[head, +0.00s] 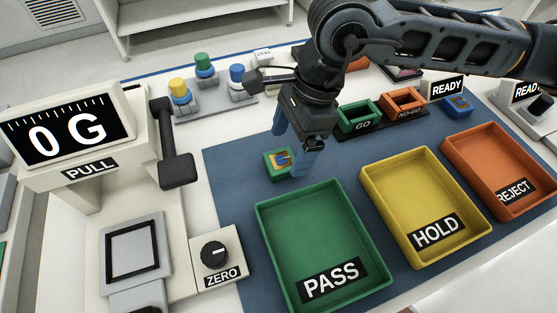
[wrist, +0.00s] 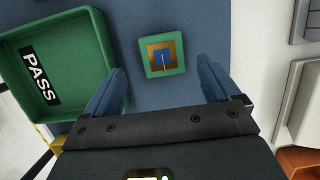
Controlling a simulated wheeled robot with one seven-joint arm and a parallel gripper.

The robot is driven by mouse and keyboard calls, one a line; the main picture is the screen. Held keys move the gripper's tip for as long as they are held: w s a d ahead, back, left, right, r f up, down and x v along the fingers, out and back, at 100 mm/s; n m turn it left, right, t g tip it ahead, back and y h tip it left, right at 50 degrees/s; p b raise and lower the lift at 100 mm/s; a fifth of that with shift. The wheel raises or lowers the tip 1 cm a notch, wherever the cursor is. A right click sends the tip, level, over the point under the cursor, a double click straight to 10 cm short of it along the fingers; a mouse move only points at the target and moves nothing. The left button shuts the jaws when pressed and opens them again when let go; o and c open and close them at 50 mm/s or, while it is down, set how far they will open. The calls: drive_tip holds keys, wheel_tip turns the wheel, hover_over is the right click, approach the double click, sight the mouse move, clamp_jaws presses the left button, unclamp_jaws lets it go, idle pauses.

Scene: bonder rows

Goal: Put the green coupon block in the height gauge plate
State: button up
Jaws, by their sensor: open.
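The green coupon block (head: 271,168) is a small green square frame with a gold and blue centre, lying on the blue mat beyond the PASS tray. In the wrist view the green coupon block (wrist: 176,69) lies ahead of the fingertips, roughly centred between them. My gripper (head: 288,150) is open and empty, pointing down close to the block; in the wrist view its blue fingers (wrist: 162,80) stand apart, one toward each side. No part is clearly marked as the height gauge plate; I cannot tell which it is.
Green PASS (head: 265,225), yellow HOLD (head: 374,205) and orange REJECT (head: 457,160) trays line the front. A 0 G PULL instrument (head: 95,125) with a framed square plate (head: 112,240) stands left. GO (head: 358,115) and NO-GO (head: 403,102) trays and coloured pegs stand behind.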

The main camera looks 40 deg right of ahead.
sight(280, 160)
drive_tip(key=shift+p+x, duration=0.35)
drive_tip(key=shift+x, duration=1.65)
drive_tip(key=shift+w+r, duration=0.1)
drive_tip(key=shift+w, duration=0.1)
drive_tip(key=c, duration=1.3)
drive_tip(key=shift+o, duration=0.2)
drive_tip(key=shift+r, duration=0.45)
drive_tip(key=b+v, duration=0.1)
drive_tip(key=v, duration=0.2)
drive_tip(key=shift+w+d+r, duration=0.15)
drive_tip(key=shift+d+r, duration=0.05)
drive_tip(key=shift+r, duration=0.1)
drive_tip(key=d+r+b, duration=0.2)
drive_tip(key=d+r, duration=0.4)
drive_tip(key=d, duration=0.4)
drive_tip(key=shift+s+d+r+b, duration=0.2)
drive_tip(key=shift+s+r+b, duration=0.05)
drive_tip(key=shift+r+b, duration=0.05)
